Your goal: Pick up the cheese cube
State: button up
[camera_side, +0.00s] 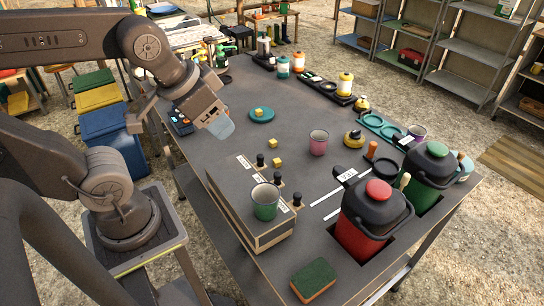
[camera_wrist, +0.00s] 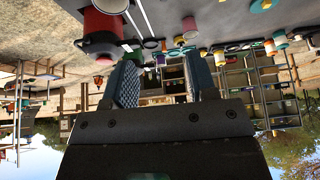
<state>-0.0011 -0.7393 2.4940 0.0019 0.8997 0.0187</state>
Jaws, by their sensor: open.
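Three small yellow cubes that look like cheese show in the side view. One cube (camera_side: 259,111) sits on a round teal plate (camera_side: 267,119). A second cube (camera_side: 272,143) lies on the dark tabletop in front of the plate. A third cube (camera_side: 277,162) lies nearer the wooden box. My gripper (camera_side: 222,126) hangs in the air to the left of the plate, apart from all the cubes. In the wrist view my gripper (camera_wrist: 163,80) is open, with nothing between its two fingers. I cannot make out the cubes clearly in the wrist view.
A wooden box (camera_side: 268,236) with a green mug (camera_side: 265,202) and black knobs stands in front. A pink cup (camera_side: 318,143) is right of the cubes. A red dispenser (camera_side: 366,232) and a green one (camera_side: 424,180) stand at the right. A sponge (camera_side: 313,280) lies in front.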

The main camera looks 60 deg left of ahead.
jog(key=w+a+f+m+g, duration=0.2)
jog(key=w+m, duration=0.5)
jog(key=w, duration=0.1)
jog(key=m+g+y, duration=0.2)
jog(key=m+g, duration=0.1)
jog(key=m, duration=1)
send_over(277, 160)
jog(key=f, duration=1.3)
jog(key=s+d+f, duration=0.1)
jog(key=f, duration=0.6)
jog(key=shift+w+a+f, duration=0.15)
jog(key=shift+f, duration=0.75)
jog(key=shift+w+a+f, duration=0.1)
jog(key=shift+w+f, duration=0.05)
jog(key=shift+f, duration=0.8)
jog(key=shift+w+a+f, duration=0.15)
jog(key=shift+f, duration=0.75)
jog(key=shift+c, duration=0.3)
grip_shut()
